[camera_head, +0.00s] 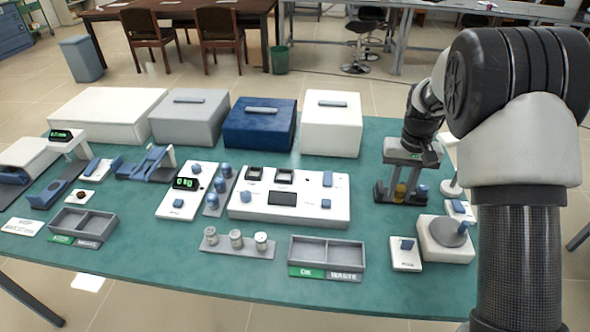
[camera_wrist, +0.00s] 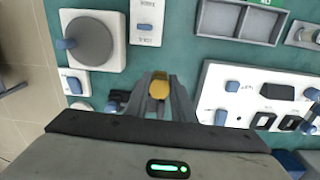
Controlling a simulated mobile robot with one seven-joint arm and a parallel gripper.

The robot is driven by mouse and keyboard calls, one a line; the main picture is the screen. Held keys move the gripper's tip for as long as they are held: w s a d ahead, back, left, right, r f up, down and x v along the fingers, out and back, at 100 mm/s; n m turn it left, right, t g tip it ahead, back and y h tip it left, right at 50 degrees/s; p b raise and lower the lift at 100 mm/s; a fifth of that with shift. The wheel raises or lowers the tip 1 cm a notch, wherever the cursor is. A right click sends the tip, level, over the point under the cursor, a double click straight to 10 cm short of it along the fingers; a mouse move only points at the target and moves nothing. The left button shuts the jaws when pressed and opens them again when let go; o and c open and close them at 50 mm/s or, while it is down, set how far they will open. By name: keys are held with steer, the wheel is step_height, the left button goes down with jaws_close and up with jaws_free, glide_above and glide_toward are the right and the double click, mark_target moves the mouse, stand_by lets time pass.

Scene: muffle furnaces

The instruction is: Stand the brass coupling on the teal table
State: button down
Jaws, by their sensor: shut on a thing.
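The brass coupling (camera_head: 400,191) is a small yellow-gold piece at the right of the teal table (camera_head: 200,275). My gripper (camera_head: 401,197) points down over the table and is shut on the coupling. In the wrist view the coupling (camera_wrist: 158,90) sits between the two grey fingers of my gripper (camera_wrist: 160,88), its rounded yellow end showing. Its lower part is hidden by the fingers. I cannot tell whether it touches the table or hangs just above it.
A white device with a grey round plate (camera_head: 446,238) and a small white switch box (camera_head: 405,253) stand in front of my gripper. A wide white panel (camera_head: 290,195) lies to its left. A divided grey tray (camera_head: 328,252) is at the front. Boxes (camera_head: 260,123) line the back.

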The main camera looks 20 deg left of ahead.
mark_target(376, 222)
steer(key=shift+n, duration=0.3)
steer(key=a+f, duration=0.1)
steer(key=f, duration=0.3)
steer(key=w+a+f, duration=0.1)
steer(key=f, duration=0.3)
steer(key=w+a+f+b, duration=0.1)
steer(key=f, duration=0.4)
steer(key=shift+a, duration=0.25)
steer(key=shift+s, duration=0.1)
steer(key=shift+f, duration=0.2)
steer(key=c, duration=1.5)
jaws_free()
steer(key=shift+r, duration=0.1)
